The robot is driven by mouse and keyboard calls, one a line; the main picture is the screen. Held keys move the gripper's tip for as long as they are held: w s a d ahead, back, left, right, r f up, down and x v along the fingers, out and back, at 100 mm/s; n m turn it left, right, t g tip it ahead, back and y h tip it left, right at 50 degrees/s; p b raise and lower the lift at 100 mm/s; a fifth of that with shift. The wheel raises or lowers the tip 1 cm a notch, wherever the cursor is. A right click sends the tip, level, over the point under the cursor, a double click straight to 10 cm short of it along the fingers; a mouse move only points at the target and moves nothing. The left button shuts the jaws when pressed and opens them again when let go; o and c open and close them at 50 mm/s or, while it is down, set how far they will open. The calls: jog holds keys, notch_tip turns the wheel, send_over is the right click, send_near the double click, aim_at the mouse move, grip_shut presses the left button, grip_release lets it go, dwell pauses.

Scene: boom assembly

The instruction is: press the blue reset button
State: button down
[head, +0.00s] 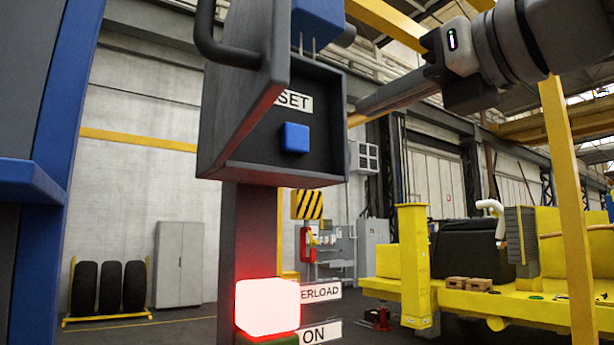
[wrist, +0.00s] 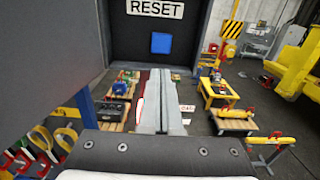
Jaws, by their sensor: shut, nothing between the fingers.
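The blue reset button (head: 295,137) is a small square on the dark back panel of an open box (head: 270,165) on a post. A white RESET label sits above it, partly hidden in the head view. The button (wrist: 160,43) also shows in the wrist view, ahead of the fingers, with the full label above. My gripper (head: 358,108) reaches in from the upper right, its tip by the box's right edge. In the wrist view my gripper (wrist: 158,75) is shut and empty, pointing toward the box just below the button. A gap to the button shows.
The box's open door (head: 245,95) with a dark handle stands at the left; it also fills the wrist view's left side (wrist: 45,50). Below the box glows a red lamp (head: 267,307) beside an OVERLOAD label. A yellow post (head: 567,210) stands at the right.

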aim_at(297, 140)
jog(key=p+x, duration=0.2)
jog(key=x, duration=1.2)
jog(key=shift+p, duration=0.35)
